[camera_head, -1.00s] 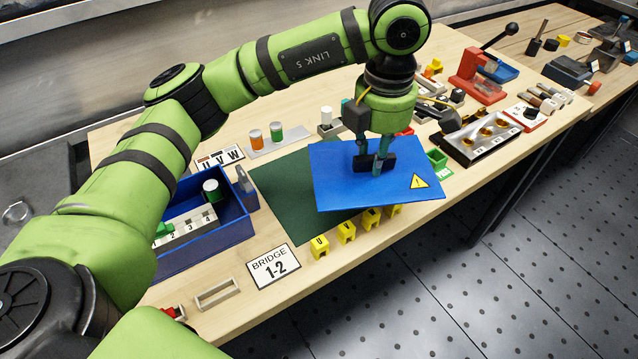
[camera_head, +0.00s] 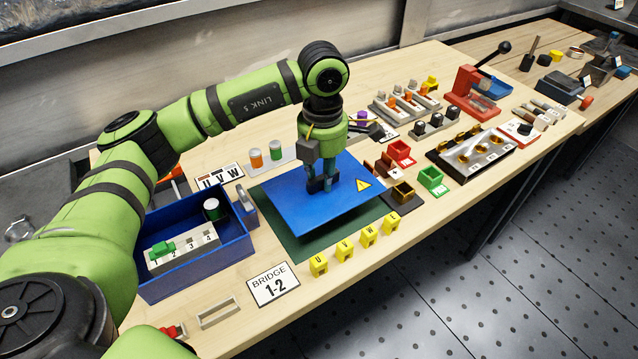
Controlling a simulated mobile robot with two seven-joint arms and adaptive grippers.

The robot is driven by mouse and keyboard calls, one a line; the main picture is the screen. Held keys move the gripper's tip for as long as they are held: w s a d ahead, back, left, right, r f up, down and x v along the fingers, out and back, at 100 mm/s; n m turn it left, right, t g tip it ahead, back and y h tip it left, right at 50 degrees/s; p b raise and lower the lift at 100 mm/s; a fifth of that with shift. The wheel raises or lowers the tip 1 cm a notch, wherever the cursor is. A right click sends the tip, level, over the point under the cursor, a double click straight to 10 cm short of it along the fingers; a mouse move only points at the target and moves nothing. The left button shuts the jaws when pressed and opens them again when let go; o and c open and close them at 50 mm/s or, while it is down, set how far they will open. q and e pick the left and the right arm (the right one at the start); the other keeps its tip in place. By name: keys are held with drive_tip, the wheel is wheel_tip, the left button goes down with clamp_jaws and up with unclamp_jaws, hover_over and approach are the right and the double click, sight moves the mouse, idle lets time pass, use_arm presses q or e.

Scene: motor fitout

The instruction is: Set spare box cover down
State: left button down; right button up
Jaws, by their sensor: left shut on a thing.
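The spare box cover is a flat blue plate (camera_head: 290,215) with a yellow warning triangle near its right corner. My left gripper (camera_head: 322,186) is shut on the middle of the blue cover from above. The cover is over the dark green mat (camera_head: 300,247), and mat edges show along its left and front sides. I cannot tell whether the cover touches the mat or hangs just above it. My right gripper is not in view.
Yellow lettered blocks (camera_head: 344,252) stand in a row before the mat. A blue open box (camera_head: 200,262) with a terminal strip is at left, beside the "BRIDGE 1-2" card (camera_head: 272,284). Small coloured bins (camera_head: 431,178) stand close on the right.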

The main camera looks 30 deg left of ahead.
sight(319, 189)
use_arm(q)
drive_tip(key=shift+a+f, duration=0.15)
drive_tip(key=shift+a, duration=0.15)
drive_tip(key=shift+f, duration=0.3)
wheel_tip(319, 189, down, 2)
drive_tip(key=shift+f+p, duration=0.25)
drive_tip(key=shift+p, duration=0.25)
drive_tip(key=shift+f, duration=0.5)
drive_tip(key=shift+f, duration=0.1)
drive_tip(key=c, duration=1.5)
unclamp_jaws()
drive_tip(key=shift+f, duration=0.15)
drive_tip(key=o, duration=0.4)
drive_tip(key=shift+o, duration=0.2)
